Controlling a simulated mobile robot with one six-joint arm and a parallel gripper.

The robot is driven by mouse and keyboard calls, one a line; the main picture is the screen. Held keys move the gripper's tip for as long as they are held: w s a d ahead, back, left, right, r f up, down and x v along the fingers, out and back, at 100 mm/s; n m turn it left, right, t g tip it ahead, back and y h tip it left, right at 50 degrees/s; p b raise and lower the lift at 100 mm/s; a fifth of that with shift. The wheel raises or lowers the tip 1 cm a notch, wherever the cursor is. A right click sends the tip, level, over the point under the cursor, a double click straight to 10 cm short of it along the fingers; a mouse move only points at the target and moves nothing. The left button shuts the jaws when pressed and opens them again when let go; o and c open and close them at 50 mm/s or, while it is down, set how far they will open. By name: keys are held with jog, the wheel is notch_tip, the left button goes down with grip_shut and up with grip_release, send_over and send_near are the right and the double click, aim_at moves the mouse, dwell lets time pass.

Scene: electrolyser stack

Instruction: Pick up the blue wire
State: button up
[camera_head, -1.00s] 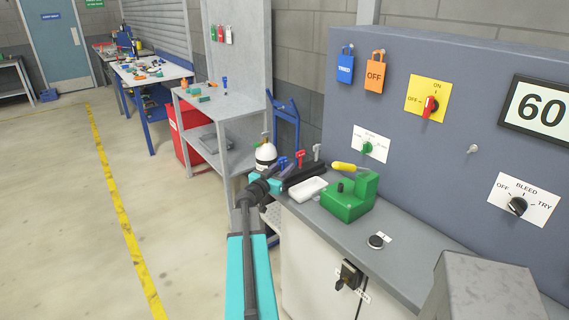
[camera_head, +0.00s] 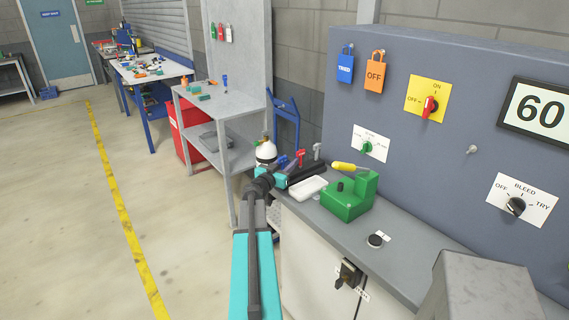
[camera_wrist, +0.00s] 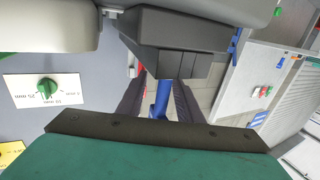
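In the head view my gripper (camera_head: 279,177) is low over the left end of the bench, beside a dark block. The blue wire (camera_head: 282,160) shows there as a small blue upright piece, next to a red one (camera_head: 300,156). In the wrist view the blue wire (camera_wrist: 162,97) appears as a blue strip between the two dark fingers of my gripper (camera_wrist: 158,100). The fingers stand apart, with a gap visible on the left of the blue strip. Its lower end is hidden behind my gripper's body.
A white tray (camera_head: 307,188) and a green block (camera_head: 349,197) with a yellow-handled tool (camera_head: 350,167) stand right of my gripper. A white round bottle (camera_head: 266,152) is behind it. The blue-grey panel (camera_head: 450,155) rises at the back.

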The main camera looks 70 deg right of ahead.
grip_shut()
notch_tip(320, 180, up, 18)
dwell(1.1)
dwell(0.5)
jog(key=shift+a, duration=0.15)
